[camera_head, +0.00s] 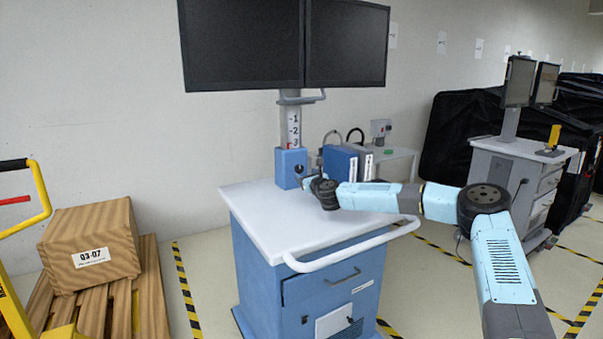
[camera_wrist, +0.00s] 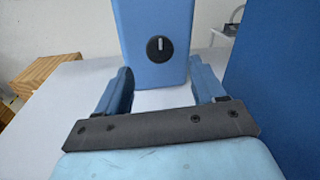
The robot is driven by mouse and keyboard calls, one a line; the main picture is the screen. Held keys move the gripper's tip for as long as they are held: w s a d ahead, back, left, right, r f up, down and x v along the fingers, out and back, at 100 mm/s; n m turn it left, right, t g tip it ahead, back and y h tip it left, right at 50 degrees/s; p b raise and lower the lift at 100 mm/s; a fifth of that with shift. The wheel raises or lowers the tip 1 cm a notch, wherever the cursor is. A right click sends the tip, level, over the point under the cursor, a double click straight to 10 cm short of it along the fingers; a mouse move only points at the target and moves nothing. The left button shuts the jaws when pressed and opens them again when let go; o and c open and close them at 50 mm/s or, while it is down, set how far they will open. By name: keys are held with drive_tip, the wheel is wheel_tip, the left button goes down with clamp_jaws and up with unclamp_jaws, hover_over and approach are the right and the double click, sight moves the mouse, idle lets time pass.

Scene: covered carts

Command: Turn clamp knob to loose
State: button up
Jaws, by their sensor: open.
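The clamp knob (camera_wrist: 159,49) is a round black knob with a light pointer mark standing close to upright. It sits on the front face of the blue clamp block (camera_wrist: 125,22) in the wrist view. The same block (camera_head: 291,167) shows in the head view at the foot of the monitor column, above the white cart top; I cannot make out the knob there. My gripper (camera_wrist: 161,84) is open and empty, its two fingers apart and pointing at the block. The knob lies ahead of the fingers, between them in the picture and apart from them.
The cart's white top (camera_head: 262,215) is mostly clear. Blue and white upright boxes (camera_head: 341,163) stand close right of the block; a large blue surface (camera_wrist: 285,70) fills the wrist view's right. Twin monitors (camera_head: 245,45) hang above. A wooden crate (camera_head: 90,248) sits on a pallet at left.

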sight(300, 170)
drive_tip(key=shift+x, duration=3)
drive_tip(key=c, duration=1.1)
drive_tip(key=shift+o, duration=0.2)
